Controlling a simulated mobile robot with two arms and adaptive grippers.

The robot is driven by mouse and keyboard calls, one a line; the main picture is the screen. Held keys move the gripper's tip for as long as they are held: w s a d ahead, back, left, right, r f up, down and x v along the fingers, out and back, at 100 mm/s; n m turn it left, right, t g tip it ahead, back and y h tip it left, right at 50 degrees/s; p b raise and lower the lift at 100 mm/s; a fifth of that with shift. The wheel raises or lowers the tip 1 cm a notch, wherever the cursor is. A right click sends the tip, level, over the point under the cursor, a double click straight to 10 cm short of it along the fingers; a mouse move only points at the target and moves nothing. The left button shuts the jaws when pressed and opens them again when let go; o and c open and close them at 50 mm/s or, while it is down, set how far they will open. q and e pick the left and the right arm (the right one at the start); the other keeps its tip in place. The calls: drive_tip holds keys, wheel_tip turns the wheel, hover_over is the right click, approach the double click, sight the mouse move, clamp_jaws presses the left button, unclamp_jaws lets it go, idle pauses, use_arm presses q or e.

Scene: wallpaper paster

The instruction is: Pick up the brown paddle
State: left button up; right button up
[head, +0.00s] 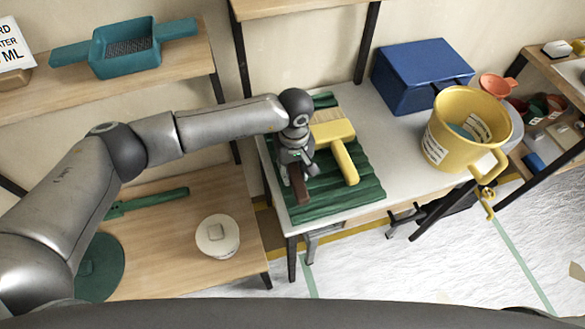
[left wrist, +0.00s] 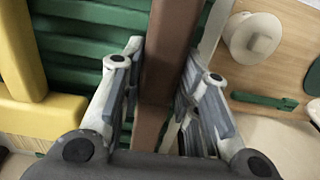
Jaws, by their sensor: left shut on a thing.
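The brown paddle (head: 300,186) shows only in part below my left gripper (head: 299,170) in the head view, over the green ridged mat (head: 337,203). In the left wrist view the brown paddle (left wrist: 170,60) runs between the two fingers of my left gripper (left wrist: 160,90). The gripper is shut on it. Much of the paddle is hidden by the gripper in the head view. I cannot tell whether the paddle touches the mat. My right gripper is not in view.
A yellow brush (head: 343,155) lies on the mat beside the gripper. A yellow bucket (head: 459,141) and blue box (head: 421,76) stand to the right on the white table (head: 378,123). A lower wooden table (head: 172,235) holds a white round container (head: 217,236) and green tools.

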use_arm(q)
drive_tip(key=s+d+r+b, duration=0.5)
drive_tip(key=s+d+r, duration=0.3)
drive_tip(key=s+r, duration=0.3)
drive_tip(key=shift+d+r, duration=0.3)
drive_tip(key=shift+r, duration=0.05)
